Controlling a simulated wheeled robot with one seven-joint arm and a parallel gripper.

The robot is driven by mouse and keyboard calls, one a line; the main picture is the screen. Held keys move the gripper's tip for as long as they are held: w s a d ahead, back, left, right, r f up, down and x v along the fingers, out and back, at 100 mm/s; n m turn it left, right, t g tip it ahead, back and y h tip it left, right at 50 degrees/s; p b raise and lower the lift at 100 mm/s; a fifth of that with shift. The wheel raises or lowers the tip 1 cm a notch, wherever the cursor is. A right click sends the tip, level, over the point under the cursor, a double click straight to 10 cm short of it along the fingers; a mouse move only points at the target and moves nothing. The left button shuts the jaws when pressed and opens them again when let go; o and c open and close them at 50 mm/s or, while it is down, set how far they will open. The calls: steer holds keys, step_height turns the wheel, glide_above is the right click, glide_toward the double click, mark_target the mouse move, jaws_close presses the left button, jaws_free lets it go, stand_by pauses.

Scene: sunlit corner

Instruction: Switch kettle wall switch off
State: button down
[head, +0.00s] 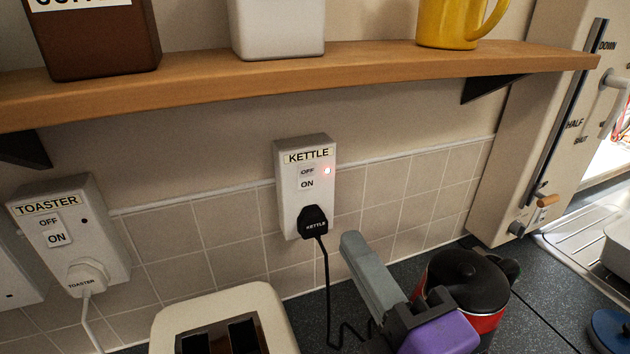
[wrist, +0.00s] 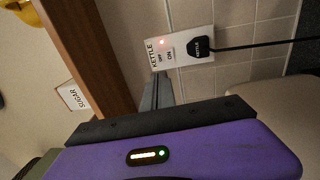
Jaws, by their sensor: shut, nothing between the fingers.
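The kettle wall switch (head: 307,178) is a white rocker marked OFF above and ON below, on a white plate labelled KETTLE. A small light (head: 327,171) beside the rocker glows red. A black KETTLE plug (head: 313,222) sits in the plate's lower part. The wrist view shows the same switch (wrist: 165,55) and plug (wrist: 199,47) turned sideways. My gripper (head: 352,238) is shut and empty. In the head view its tip is to the right of and below the plate, apart from the rocker. Its grey fingers (wrist: 157,88) show in the wrist view, pointing toward the plate.
A wooden shelf (head: 300,75) with canisters and a yellow mug (head: 450,22) juts out above the switch. A toaster (head: 185,320) stands below. A red and black kettle (head: 465,280) is close to the gripper. A TOASTER wall switch (head: 56,230) is at left.

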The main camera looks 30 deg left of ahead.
mark_target(307, 171)
steer(key=p+x, duration=0.4)
steer(key=x, duration=0.7)
steer(key=shift+w+a+r, duration=0.2)
steer(key=shift+a, duration=0.1)
steer(key=shift+w+a, duration=0.35)
steer(key=shift+f, duration=0.1)
steer(key=shift+a, duration=0.1)
